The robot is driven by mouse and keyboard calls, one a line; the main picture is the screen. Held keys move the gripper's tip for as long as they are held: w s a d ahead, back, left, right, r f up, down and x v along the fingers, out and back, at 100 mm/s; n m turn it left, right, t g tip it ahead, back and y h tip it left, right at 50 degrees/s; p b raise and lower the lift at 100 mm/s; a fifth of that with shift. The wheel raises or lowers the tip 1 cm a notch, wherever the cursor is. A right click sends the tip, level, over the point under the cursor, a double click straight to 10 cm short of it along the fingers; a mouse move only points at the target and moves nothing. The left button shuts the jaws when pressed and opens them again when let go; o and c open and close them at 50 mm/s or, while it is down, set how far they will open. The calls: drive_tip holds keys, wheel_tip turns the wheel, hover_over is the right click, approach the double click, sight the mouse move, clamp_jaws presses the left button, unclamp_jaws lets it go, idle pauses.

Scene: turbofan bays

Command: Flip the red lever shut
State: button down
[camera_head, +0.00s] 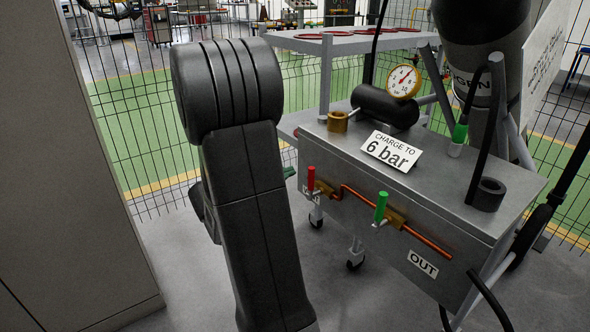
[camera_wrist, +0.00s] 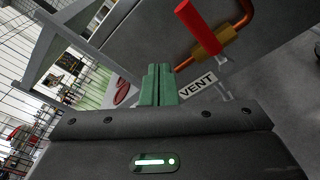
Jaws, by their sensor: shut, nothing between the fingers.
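The red lever (camera_head: 311,178) stands upright on a brass valve (camera_head: 325,188) at the left of the cart's front face. In the wrist view the red lever (camera_wrist: 198,27) rises from the brass body at upper right, beside a VENT label (camera_wrist: 197,85). My gripper (camera_wrist: 160,72) has green fingers that are together and empty. They point toward the cart, left of the lever in the wrist view, with a visible gap between. In the head view my arm hides most of the gripper; a small green part (camera_head: 289,172) shows just left of the lever.
A green lever (camera_head: 381,207) stands upright right of the red one, joined by a copper pipe (camera_head: 345,192). The metal cart (camera_head: 470,215) carries a gauge (camera_head: 403,81), a "6 bar" sign (camera_head: 390,151) and a hose. A grey cabinet (camera_head: 60,150) stands at left.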

drive_tip(key=p+v, duration=0.1)
drive_tip(key=v, duration=0.6)
drive_tip(key=shift+s+f, duration=0.25)
drive_tip(key=shift+f, duration=0.15)
